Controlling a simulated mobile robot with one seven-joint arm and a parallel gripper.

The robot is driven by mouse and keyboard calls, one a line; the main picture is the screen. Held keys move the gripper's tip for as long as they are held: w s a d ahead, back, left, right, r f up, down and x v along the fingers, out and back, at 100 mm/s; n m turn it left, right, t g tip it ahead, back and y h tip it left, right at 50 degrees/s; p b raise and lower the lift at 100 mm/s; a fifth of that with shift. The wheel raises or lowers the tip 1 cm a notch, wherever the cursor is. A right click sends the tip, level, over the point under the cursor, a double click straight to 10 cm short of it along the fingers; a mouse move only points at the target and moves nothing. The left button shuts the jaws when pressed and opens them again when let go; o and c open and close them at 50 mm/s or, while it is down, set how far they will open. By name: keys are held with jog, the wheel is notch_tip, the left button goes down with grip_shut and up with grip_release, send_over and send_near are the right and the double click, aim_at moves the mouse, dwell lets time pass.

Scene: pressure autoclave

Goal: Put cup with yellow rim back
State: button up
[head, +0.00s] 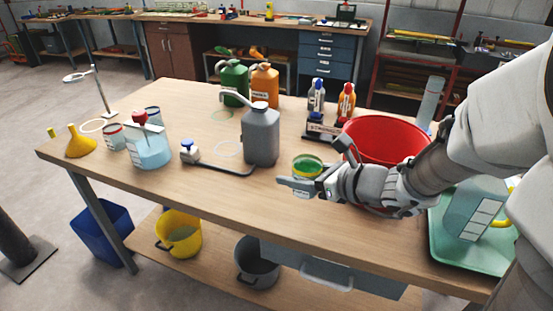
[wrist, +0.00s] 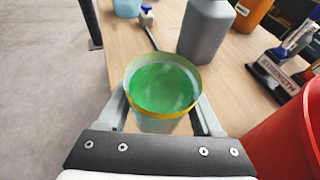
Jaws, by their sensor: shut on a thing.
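The cup with the yellow rim (head: 307,169) holds green liquid and sits between the fingers of my gripper (head: 302,186). In the wrist view the cup (wrist: 161,90) shows from above, its yellow rim facing up and the green liquid inside. The two fingers of my gripper (wrist: 160,112) press on its left and right sides. The cup is near the front edge of the workbench (head: 190,188), right of the grey jug. Whether its base touches the bench cannot be told. A pale yellow ring (head: 93,126) lies bare on the bench at the far left.
A grey jug (head: 261,138) stands left of the cup, with a dark bar at its foot. A red bucket (head: 385,135) is close on the right. A yellow funnel (head: 80,142), other cups (head: 113,137) and a blue-liquid beaker (head: 150,152) stand at left.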

jog(key=b, duration=0.2)
send_over(272, 196)
notch_tip(272, 196, down, 5)
jog(key=shift+f, duration=0.2)
jog(key=shift+f+b, duration=0.85)
jog(key=shift+f, duration=1.1)
jog(key=shift+f, duration=0.15)
jog(key=o, duration=1.4)
jog(key=shift+o, duration=0.2)
